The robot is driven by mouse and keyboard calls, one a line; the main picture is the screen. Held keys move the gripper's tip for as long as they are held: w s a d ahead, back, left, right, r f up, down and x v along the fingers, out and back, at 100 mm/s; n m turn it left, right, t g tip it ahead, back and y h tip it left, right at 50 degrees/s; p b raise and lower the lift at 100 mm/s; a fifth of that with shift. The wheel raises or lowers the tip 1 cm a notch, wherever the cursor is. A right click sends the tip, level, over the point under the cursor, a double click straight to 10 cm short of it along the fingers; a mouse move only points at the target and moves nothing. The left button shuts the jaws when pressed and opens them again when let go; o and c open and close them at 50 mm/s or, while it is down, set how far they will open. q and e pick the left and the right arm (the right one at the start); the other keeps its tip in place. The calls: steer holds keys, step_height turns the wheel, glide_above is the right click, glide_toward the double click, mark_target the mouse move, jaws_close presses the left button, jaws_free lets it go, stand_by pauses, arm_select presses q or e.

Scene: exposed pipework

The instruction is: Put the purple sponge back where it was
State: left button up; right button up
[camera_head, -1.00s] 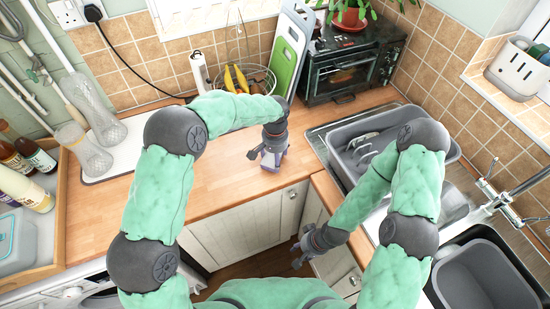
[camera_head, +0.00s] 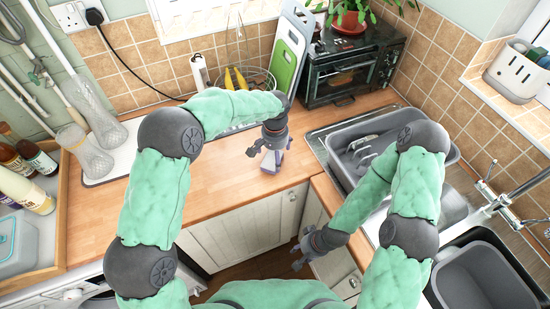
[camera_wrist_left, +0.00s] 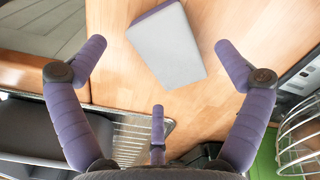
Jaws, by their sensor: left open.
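The purple sponge (camera_head: 271,161) is a block with a pale grey broad face and a purple side. It rests on the wooden worktop near the front corner edge. In the left wrist view the sponge (camera_wrist_left: 168,45) lies ahead of the fingers, touched by none of them. My left gripper (camera_head: 268,150) is open and empty just above the sponge, its three purple fingers spread wide. My right gripper (camera_head: 298,256) hangs low in front of the cabinets beside the worktop edge. Its fingers look parted and nothing shows between them.
A grey dish tub (camera_head: 350,160) stands on the sink drainer to the right. A black toaster oven (camera_head: 352,70), a green chopping board (camera_head: 286,65) and a wire fruit basket (camera_head: 258,78) stand behind. The worktop (camera_head: 215,185) left of the sponge is clear.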

arm_select(q)
step_height(320, 180, up, 9)
steer(key=p, duration=0.1)
stand_by(0.7)
